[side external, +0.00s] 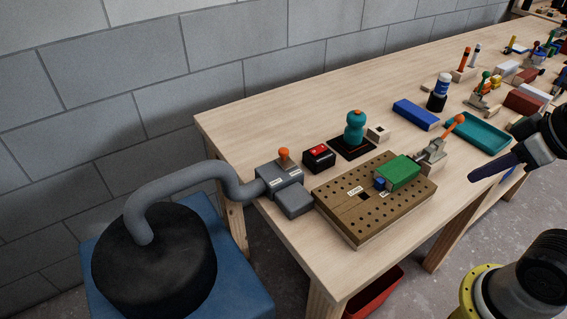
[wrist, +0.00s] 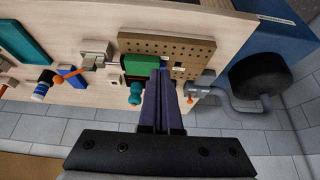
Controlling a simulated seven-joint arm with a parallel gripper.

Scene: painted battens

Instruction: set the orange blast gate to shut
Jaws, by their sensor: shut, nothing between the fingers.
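The blast gate is a grey box (side external: 281,177) at the near left corner of the bench, joined to a grey hose. Its orange knob (side external: 284,153) stands up at the top rear edge. Small pale labels on the box are too small to read. In the wrist view, the gate (wrist: 199,88) and its orange knob (wrist: 190,99) lie just right of the fingers, partly hidden. My gripper (side external: 472,177) is shut and empty, with dark purple fingers, at the right over the bench's front edge, well away from the gate. Its fingers fill the middle of the wrist view (wrist: 162,73).
A red-topped black switch box (side external: 319,157) and a teal object (side external: 354,127) stand right of the gate. A pegboard (side external: 350,218) carries a green block (side external: 399,172). A clamp with an orange handle (side external: 453,122), a blue block (side external: 416,114) and a teal tray (side external: 488,137) stand farther right.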

